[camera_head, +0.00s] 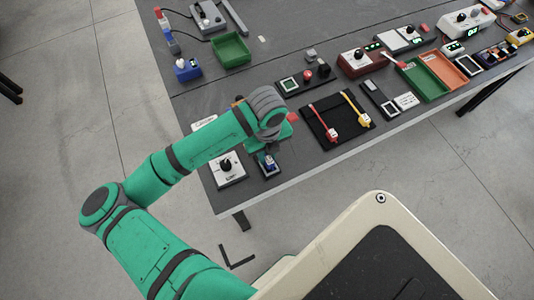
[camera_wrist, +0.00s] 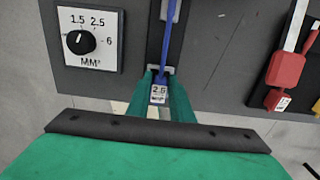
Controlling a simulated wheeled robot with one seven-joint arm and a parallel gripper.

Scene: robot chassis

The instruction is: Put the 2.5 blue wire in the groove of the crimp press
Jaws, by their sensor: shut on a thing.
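The blue wire (camera_wrist: 166,45) has a white tag marked 2.5 at its near end in the wrist view. My gripper (camera_wrist: 160,88) is shut on this tagged end. The wire runs away from me over a narrow dark strip with light metal pieces, beside the dial of the crimp press (camera_wrist: 91,40). The wire lines up with the strip, but I cannot tell whether it rests in the groove. In the head view my gripper (camera_head: 268,158) is over the strip at the table's near left corner, with a bit of blue showing. The press dial (camera_head: 228,168) stands to its left.
A black mat (camera_head: 345,137) with a red wire (camera_head: 322,122) and a yellow wire (camera_head: 356,108) lies to the right. A green tray (camera_head: 231,50) stands further back. A row of devices and trays fills the right side. The table's front edge is close to my gripper.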

